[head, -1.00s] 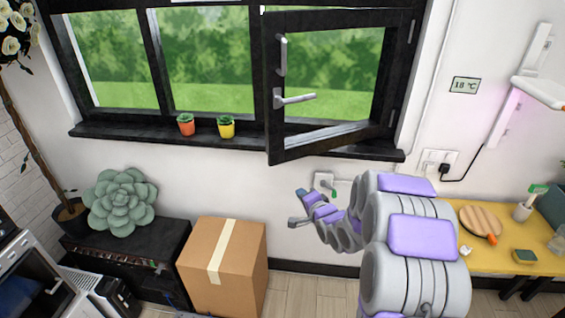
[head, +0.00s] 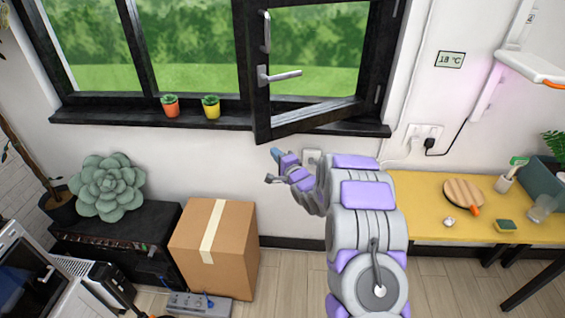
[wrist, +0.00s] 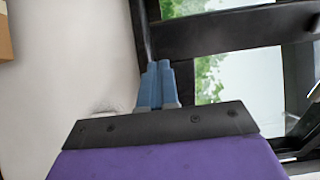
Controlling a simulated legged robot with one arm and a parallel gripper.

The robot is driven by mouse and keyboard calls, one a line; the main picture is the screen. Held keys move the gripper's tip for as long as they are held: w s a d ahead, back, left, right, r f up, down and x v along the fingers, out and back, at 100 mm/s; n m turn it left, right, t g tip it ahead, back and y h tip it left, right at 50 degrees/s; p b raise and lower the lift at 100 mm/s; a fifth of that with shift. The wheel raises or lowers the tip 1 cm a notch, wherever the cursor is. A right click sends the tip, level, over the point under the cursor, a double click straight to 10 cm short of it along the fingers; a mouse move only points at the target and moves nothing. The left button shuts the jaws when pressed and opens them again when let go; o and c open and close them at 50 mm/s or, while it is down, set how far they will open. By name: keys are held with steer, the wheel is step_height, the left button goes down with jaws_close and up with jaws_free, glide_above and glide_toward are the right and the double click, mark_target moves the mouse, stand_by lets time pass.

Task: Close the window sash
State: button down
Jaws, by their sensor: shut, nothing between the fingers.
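The black window sash (head: 259,100) stands ajar, swung into the room and hinged on its right side. A silver lever handle (head: 279,75) sticks out on its left stile. The black window frame (head: 245,9) surrounds it. My gripper (head: 277,153) is below and slightly right of the sash's lower left corner in the head view. In the wrist view my gripper (wrist: 159,68) has its blue fingers together and empty, with the dark sash or frame bars just beyond the tips. I cannot tell whether they touch.
Orange (head: 170,106) and yellow (head: 211,106) plant pots stand on the sill (head: 110,117) left of the sash. A cardboard box (head: 235,250) is on the floor below. A yellow table (head: 420,205) is at right. Wall space right of the sash is mostly clear.

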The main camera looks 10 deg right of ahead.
mark_target(266, 141)
steer(key=x, duration=0.4)
steer(key=shift+w+a+f+b, duration=0.1)
steer(key=shift+w+a+b, duration=0.05)
steer(key=shift+w+b, duration=0.25)
steer(key=shift+w, duration=0.3)
steer(key=shift+a, duration=0.1)
